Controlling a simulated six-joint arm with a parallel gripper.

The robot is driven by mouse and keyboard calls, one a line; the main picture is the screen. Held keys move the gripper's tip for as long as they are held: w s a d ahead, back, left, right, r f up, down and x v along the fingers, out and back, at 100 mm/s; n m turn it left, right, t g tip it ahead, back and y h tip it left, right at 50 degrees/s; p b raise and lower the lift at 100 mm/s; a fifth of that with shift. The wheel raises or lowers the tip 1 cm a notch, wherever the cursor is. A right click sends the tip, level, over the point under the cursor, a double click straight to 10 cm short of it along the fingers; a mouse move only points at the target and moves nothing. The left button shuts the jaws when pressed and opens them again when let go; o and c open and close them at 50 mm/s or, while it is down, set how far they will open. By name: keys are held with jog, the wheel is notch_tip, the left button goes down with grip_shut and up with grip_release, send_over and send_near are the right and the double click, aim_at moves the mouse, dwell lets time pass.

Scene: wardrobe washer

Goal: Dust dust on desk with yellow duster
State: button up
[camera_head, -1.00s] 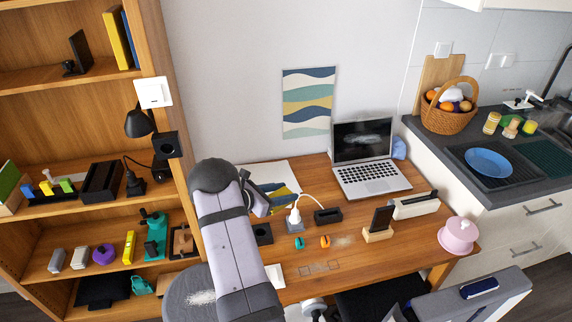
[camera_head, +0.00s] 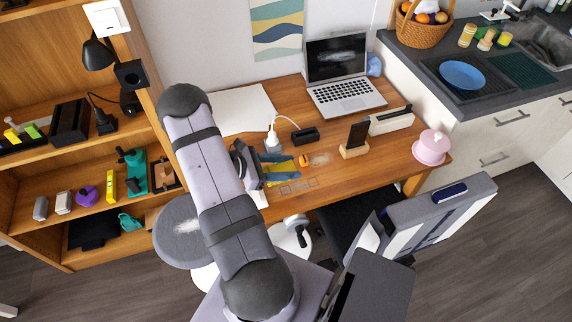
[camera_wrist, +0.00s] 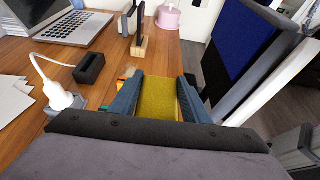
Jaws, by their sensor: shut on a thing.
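My gripper (camera_head: 282,172) is over the front left part of the wooden desk (camera_head: 395,155), shut on the yellow duster (camera_head: 277,163). In the wrist view the yellow duster (camera_wrist: 158,98) lies between the two blue fingers of my gripper (camera_wrist: 158,90). I cannot tell whether the duster touches the desk. A pale dust patch (camera_head: 320,158) lies on the desk just right of my gripper, beside a small orange object (camera_head: 304,160). Part of the desk under the gripper is hidden.
A white plug (camera_head: 272,137), a black holder (camera_head: 304,135), a phone on a wooden stand (camera_head: 355,140), a laptop (camera_head: 345,90) and a pink pot (camera_head: 432,146) stand on the desk. A chair (camera_head: 440,205) is in front. A round stool (camera_head: 185,230) bears another pale patch.

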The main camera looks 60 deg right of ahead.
dwell(0.5)
jog(key=shift+f+b, duration=3.3)
jog(key=shift+f, duration=0.6)
jog(key=shift+f+b, duration=0.55)
jog(key=shift+f, duration=0.1)
jog(key=shift+s+d, duration=2.1)
jog(key=shift+s+d+b, duration=0.65)
jog(key=shift+s+d, duration=1.45)
jog(key=shift+s, duration=0.05)
jog(key=shift+w+a, duration=2.15)
